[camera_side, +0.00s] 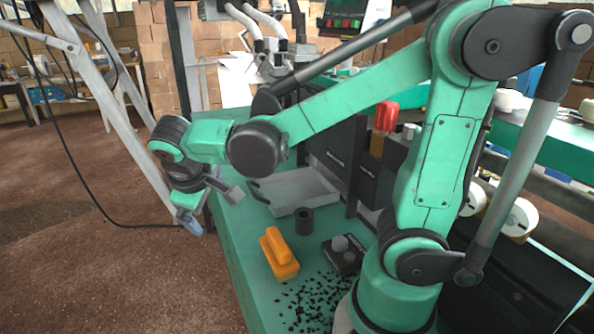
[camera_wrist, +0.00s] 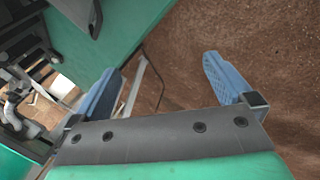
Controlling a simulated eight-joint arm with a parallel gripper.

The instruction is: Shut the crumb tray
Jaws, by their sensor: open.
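What looks like the crumb tray, a pale grey shallow tray (camera_side: 300,190), sticks out over the green table from the front of a dark cabinet (camera_side: 345,155) in the side view. My gripper (camera_side: 188,222) is left of the tray, past the table's left edge and above the brown floor, apart from the tray. In the wrist view my gripper (camera_wrist: 163,85) has its two blue fingers wide apart with nothing between them. A grey corner at the top left of the wrist view may be part of the tray; I cannot tell. My forearm passes above the tray in the side view.
A dark cup (camera_side: 303,220) stands just in front of the tray. An orange block-like object (camera_side: 279,252) and a small black box with round knobs (camera_side: 343,254) are nearer the camera. Black crumbs (camera_side: 308,302) are scattered on the green table (camera_side: 238,232). The table's left strip is clear.

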